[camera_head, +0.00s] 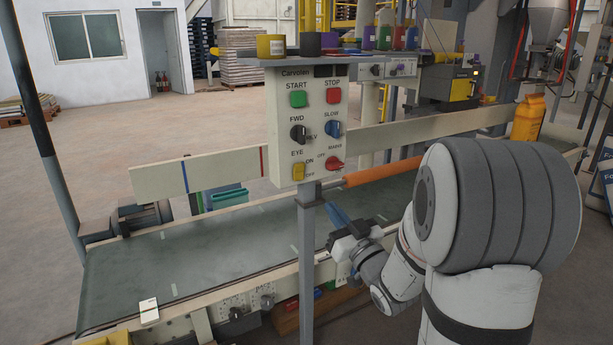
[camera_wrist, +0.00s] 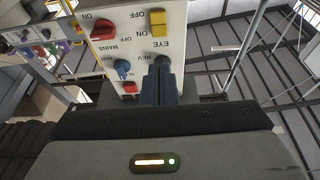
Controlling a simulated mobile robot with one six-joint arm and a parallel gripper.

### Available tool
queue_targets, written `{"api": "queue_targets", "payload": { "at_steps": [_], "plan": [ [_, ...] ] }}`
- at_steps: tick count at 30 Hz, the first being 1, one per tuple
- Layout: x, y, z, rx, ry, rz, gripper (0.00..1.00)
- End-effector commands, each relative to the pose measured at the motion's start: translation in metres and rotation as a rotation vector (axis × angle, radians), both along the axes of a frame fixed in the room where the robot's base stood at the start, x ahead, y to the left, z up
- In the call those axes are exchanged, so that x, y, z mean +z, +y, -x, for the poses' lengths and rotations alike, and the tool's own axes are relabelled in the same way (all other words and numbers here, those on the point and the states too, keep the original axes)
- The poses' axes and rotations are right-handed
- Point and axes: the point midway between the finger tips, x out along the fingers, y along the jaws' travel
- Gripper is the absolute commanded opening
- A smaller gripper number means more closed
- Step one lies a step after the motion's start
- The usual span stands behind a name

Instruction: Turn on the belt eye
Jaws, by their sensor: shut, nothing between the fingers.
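The belt eye switch is a yellow lever (camera_head: 298,172) under the word EYE, low on the left of the cream control panel (camera_head: 318,112). ON is marked above OFF beside it; I cannot tell clearly which way it is set. The wrist view shows the panel upside down, with the yellow lever (camera_wrist: 158,23) near the top. My gripper (camera_head: 329,206) is below and to the right of the panel in the head view. Its blue fingers (camera_wrist: 162,68) are shut and empty. In the wrist view they overlap the black FWD/REV knob (camera_wrist: 162,60); contact cannot be told.
Beside the eye switch is a red mains switch (camera_head: 334,163). Above are a blue speed knob (camera_head: 333,129), a green start button (camera_head: 298,99) and a red stop button (camera_head: 333,96). A post (camera_head: 306,255) carries the panel before the conveyor belt (camera_head: 190,260).

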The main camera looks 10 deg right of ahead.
Motion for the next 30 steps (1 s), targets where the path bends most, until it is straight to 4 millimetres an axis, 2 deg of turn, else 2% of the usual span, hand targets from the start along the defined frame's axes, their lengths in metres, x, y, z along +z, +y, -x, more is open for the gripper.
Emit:
{"api": "queue_targets", "payload": {
  "at_steps": [5,12,18,24,30],
  "plan": [
    [0.008,0.009,-0.024,0.003,-0.002,0.000,0.00],
    [0.024,0.024,-0.072,0.002,-0.002,-0.001,0.00],
    [0.035,0.034,-0.103,0.000,-0.001,0.000,0.00],
    [0.041,0.039,-0.119,-0.001,0.000,0.001,0.00],
    [0.042,0.039,-0.122,-0.002,0.000,-0.001,0.00]
  ]
}}
